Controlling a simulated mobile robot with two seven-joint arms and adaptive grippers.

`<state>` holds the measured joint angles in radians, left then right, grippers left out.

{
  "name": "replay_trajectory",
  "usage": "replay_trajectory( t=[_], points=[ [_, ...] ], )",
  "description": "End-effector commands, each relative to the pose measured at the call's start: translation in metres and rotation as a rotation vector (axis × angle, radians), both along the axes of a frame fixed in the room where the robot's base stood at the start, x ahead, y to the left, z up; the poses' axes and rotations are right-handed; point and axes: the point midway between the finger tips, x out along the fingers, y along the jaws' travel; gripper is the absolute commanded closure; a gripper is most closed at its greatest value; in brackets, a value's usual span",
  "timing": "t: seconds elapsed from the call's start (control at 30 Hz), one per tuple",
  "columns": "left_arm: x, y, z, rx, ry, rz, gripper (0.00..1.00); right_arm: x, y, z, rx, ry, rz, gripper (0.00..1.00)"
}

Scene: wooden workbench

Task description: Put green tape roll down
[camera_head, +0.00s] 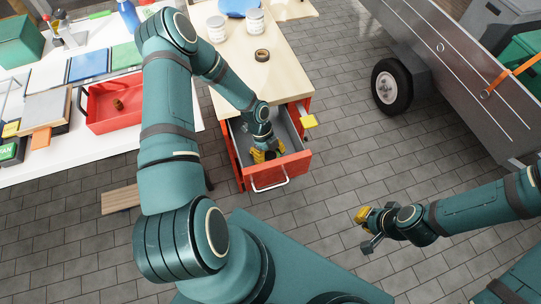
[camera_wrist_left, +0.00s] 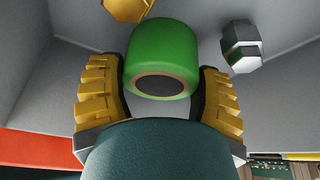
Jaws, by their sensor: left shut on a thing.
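The green tape roll (camera_wrist_left: 163,48) sits between the yellow-padded fingers of my left gripper (camera_wrist_left: 158,75) in the left wrist view. The gripper is shut on it. In the head view my left gripper (camera_head: 266,154) reaches down into the open red drawer (camera_head: 290,168) of the wooden-topped bench; the roll is hidden there. The drawer's grey inside surrounds the roll in the wrist view; I cannot tell whether the roll touches the floor. My right gripper (camera_head: 370,228) hangs over the paved floor, and its finger opening is unclear.
In the drawer are a yellow hexagonal piece (camera_wrist_left: 127,8) and a dark-and-white hexagonal piece (camera_wrist_left: 240,47), close to the roll. A dark tape roll (camera_head: 262,55) and white tubs (camera_head: 216,29) stand on the bench top. A red tray (camera_head: 112,121) is on the white table, left.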

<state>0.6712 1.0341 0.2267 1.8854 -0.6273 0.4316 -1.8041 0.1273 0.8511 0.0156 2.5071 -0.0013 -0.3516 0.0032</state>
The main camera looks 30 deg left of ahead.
Motion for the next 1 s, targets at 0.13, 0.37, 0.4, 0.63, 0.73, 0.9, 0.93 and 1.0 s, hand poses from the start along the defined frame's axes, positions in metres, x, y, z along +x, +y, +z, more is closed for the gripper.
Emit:
replay_trajectory(
  t=[0.13,0.37,0.4,0.63,0.73,0.9,0.93,1.0],
  points=[
    [0.000,0.000,-0.001,0.000,0.000,0.000,0.00,0.000,0.000,-0.001,0.000,-0.001,0.000,1.00],
    [0.000,0.000,-0.001,0.000,0.000,0.000,0.00,0.000,0.000,-0.001,0.000,-0.001,0.000,1.00],
    [0.000,0.000,0.001,0.000,0.000,0.000,0.00,0.000,0.000,0.000,0.000,0.000,0.000,1.00],
    [0.004,0.010,0.030,0.001,-0.001,0.003,0.00,-0.003,0.000,0.019,0.001,0.007,0.002,1.00],
    [0.006,0.016,0.046,0.001,0.000,0.002,0.00,-0.002,0.000,0.028,0.001,0.006,0.000,1.00],
    [0.009,0.024,0.065,0.000,0.001,0.002,0.00,0.000,0.000,0.039,-0.001,0.000,-0.005,1.00],
    [0.009,0.025,0.067,0.000,0.000,0.002,0.00,0.001,0.000,0.040,-0.001,-0.001,-0.007,1.00],
    [0.010,0.026,0.070,0.000,0.000,0.002,0.00,0.002,0.000,0.041,-0.001,-0.002,-0.007,1.00]
  ],
)
